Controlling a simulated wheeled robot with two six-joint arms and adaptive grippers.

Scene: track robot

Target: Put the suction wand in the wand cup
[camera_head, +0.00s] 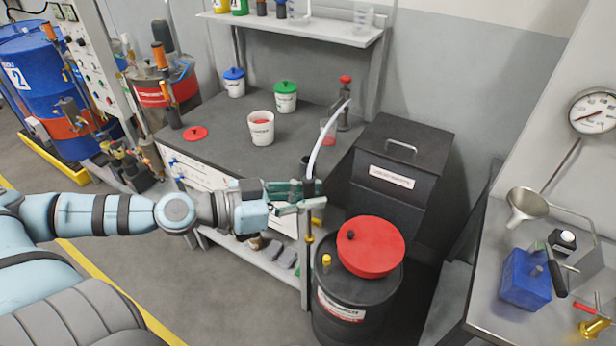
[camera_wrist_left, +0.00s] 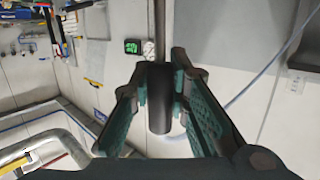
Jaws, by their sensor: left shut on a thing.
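My left gripper (camera_head: 306,192) is shut on the suction wand (camera_head: 325,140), around its dark handle. The wand's pale, curved tube rises up and to the right in the head view, passing in front of a small clear cup. In the left wrist view, the dark handle (camera_wrist_left: 160,98) stands between the two green-padded fingers. The small clear cup (camera_head: 326,128) with something reddish in it stands at the right end of the grey bench; I cannot tell whether it is the wand cup. My right gripper is not in view.
The grey bench (camera_head: 212,118) holds a white tub (camera_head: 261,132), a blue-lidded tub (camera_head: 234,84), a green-lidded tub (camera_head: 285,100) and a loose red lid (camera_head: 195,133). A black drum (camera_head: 340,310) with a red lid (camera_head: 371,246) and a dark bin (camera_head: 400,165) stand right of the gripper.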

